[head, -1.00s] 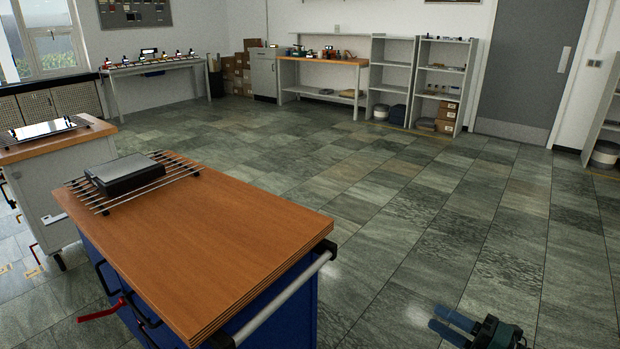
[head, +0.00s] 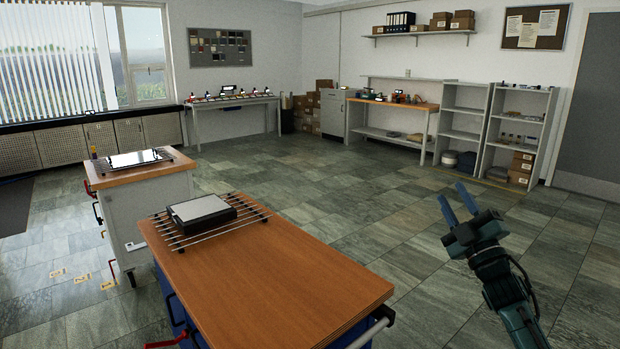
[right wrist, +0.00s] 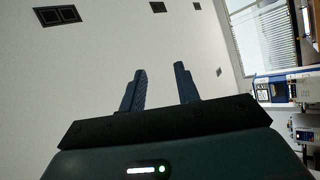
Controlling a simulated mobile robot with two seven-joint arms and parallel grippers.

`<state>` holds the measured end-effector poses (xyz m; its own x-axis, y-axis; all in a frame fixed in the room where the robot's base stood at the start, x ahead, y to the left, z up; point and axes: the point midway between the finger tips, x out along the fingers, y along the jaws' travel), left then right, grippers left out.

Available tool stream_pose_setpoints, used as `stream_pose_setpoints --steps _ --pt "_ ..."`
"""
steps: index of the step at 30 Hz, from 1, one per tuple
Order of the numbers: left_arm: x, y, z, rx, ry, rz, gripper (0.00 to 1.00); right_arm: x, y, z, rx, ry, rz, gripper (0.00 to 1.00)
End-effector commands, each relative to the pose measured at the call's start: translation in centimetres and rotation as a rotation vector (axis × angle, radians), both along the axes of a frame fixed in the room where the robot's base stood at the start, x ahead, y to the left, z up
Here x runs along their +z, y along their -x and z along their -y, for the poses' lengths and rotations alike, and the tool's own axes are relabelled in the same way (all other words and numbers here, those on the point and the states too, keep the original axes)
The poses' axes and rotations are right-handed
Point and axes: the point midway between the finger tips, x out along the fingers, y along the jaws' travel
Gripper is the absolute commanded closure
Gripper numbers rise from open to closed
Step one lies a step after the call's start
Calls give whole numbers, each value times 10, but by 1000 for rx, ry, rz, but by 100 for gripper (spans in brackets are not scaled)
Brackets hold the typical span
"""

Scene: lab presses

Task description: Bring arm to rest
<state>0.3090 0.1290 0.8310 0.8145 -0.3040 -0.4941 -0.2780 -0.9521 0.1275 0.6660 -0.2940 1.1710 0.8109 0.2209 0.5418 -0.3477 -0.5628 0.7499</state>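My right gripper (head: 460,204) is raised over the floor to the right of the wooden-topped cart in the head view. Its two blue fingers point up and are apart, with nothing between them. The right wrist view also shows the open, empty fingers (right wrist: 160,90) against the pale ceiling. My left gripper is not in view.
A wooden-topped cart (head: 280,270) stands in front, with a dark device (head: 202,211) on a wire rack. A second cart (head: 125,176) stands behind it at left. Shelves (head: 510,130) and a workbench (head: 392,102) line the back wall. The floor between is clear.

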Motion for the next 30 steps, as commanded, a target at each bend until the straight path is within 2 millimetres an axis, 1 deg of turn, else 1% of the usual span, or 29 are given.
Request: stream_pose_setpoints --steps 3,6,9,14,15,20,23,24,26,27,29,30 --pt "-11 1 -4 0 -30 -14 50 -24 -17 24 -41 -186 -177 68" --pt "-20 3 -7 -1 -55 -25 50 -48 -28 40 -72 -346 -324 68" --pt "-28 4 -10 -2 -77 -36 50 -74 -33 53 -104 -494 -461 68" --pt "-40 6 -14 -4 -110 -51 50 -116 -34 64 -155 -709 -661 68" --pt "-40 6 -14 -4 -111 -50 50 -135 -26 56 -152 -714 -695 68" --pt "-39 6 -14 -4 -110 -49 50 -193 8 23 -123 -695 -778 68" --pt "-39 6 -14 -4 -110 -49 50 -230 38 1 -105 -692 -840 68" --pt "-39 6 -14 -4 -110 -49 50 -247 52 -9 -96 -692 -869 68" --pt "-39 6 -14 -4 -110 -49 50 -272 77 -25 -81 -695 -916 68" --pt "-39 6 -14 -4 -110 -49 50 -289 97 -37 -71 -698 -951 68" --pt "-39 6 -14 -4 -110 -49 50 -313 130 -55 -53 -709 -1005 68" --pt "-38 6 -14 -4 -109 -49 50 -327 154 -68 -42 -718 -1043 68"
